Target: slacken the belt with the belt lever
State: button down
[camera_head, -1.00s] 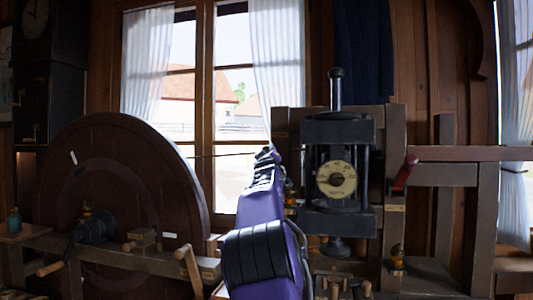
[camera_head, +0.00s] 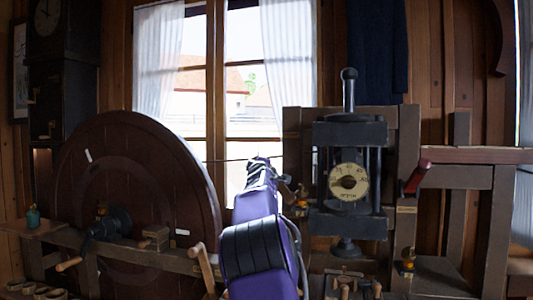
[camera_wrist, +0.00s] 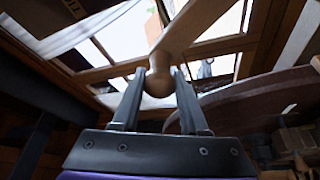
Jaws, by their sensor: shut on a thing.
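In the wrist view my gripper (camera_wrist: 159,78) is shut on the rounded end of a pale wooden handle (camera_wrist: 190,32). The handle's shaft runs up and to the right from between the fingers. In the head view my purple and black arm hides the fingers and what they hold. A wooden lever (camera_head: 203,268) stands left of my arm there. A red-handled lever (camera_head: 417,177) sits on the frame at right. I cannot tell from the head view which lever is the held one. A thin line, perhaps the belt, runs from the big wheel (camera_head: 150,190) behind my arm.
A black press with a round dial (camera_head: 349,182) stands on a wooden frame just right of my arm. A crank (camera_head: 95,240) is in front of the wheel at left. A small bottle (camera_head: 33,217) stands on a ledge at far left. A window is behind.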

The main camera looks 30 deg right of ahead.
jog(key=shift+w+a+f+n+g+y+p, duration=0.3)
jog(key=shift+w+a+f+n+p, duration=0.15)
jog(key=shift+w+a+f+n, duration=0.35)
jog(key=shift+d+f, duration=0.1)
jog(key=shift+f, duration=0.05)
jog(key=shift+c, duration=2.2)
grip_release()
jog(key=b+v, duration=0.9)
jog(key=v, duration=0.8)
jog(key=shift+s, duration=0.2)
